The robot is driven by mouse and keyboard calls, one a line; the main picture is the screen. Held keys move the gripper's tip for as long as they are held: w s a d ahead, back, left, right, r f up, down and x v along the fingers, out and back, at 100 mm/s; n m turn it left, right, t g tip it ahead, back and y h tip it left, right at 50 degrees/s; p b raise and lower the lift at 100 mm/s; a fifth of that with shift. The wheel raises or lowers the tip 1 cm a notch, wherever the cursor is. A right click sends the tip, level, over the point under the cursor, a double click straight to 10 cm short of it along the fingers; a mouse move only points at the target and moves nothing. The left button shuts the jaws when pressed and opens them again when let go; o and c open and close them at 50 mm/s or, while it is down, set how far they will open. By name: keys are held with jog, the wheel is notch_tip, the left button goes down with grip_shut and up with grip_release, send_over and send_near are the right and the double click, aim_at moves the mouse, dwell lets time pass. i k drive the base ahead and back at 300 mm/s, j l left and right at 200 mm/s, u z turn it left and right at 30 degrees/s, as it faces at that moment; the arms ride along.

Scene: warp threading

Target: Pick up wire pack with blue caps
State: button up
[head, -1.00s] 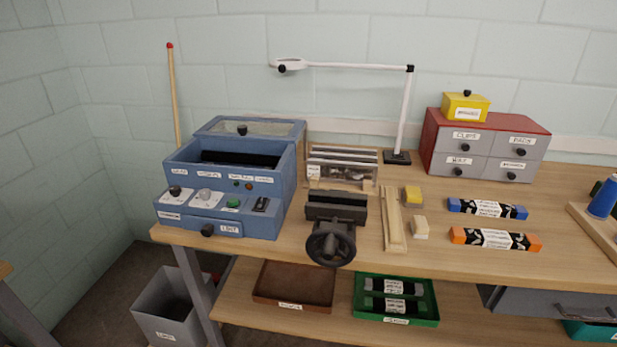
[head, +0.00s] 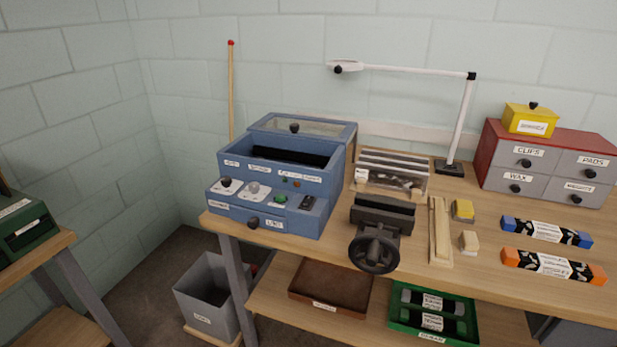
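The wire pack with blue caps (head: 546,232) lies flat on the wooden workbench at the right of the head view. It is a dark bar with a blue cap at each end and a white label in its middle. A similar pack with orange caps (head: 553,266) lies just in front of it, with a small gap between them. Nothing covers the blue-capped pack. My gripper does not show in the head view.
Left of the packs are a yellow block (head: 463,210), a pale block (head: 469,242), a wooden strip (head: 440,232) and a black vise (head: 380,230). A red-and-grey drawer cabinet (head: 551,163) stands behind. A blue machine (head: 280,180) fills the bench's left end.

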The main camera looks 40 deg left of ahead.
aim_at(554, 233)
jog(key=i+l+u, duration=0.65)
jog(key=i+l, duration=0.05)
jog(key=l, duration=0.1)
